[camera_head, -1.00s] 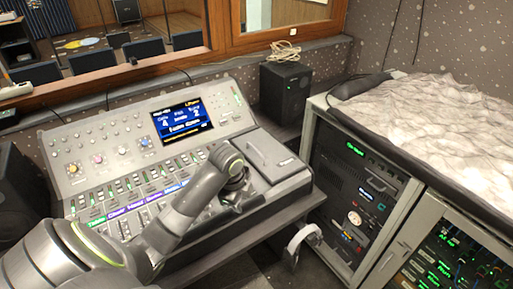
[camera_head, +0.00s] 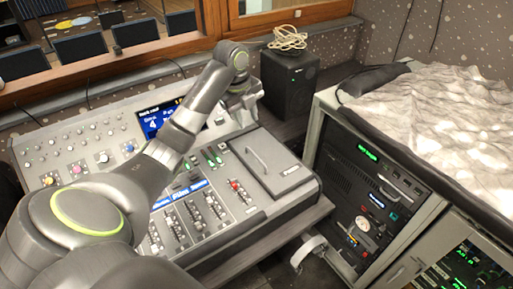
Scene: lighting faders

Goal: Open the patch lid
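The patch lid (camera_head: 284,152) is a flat grey panel at the right end of the mixing console (camera_head: 303,196). It lies shut, with a thin bar handle (camera_head: 257,159) near its left side. My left arm reaches across the console from the lower left. My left gripper (camera_head: 240,116) points down at the lid's far left corner, by the console's back edge. Its fingers are small and partly hidden by the wrist, so I cannot tell whether they touch anything or how wide they stand.
A black speaker (camera_head: 289,84) with a coiled cable (camera_head: 288,39) on top stands behind the lid. The display (camera_head: 153,122) is partly covered by my arm. A rack (camera_head: 352,185) stands to the right. A pale curved object (camera_head: 312,250) hangs below the console's front right.

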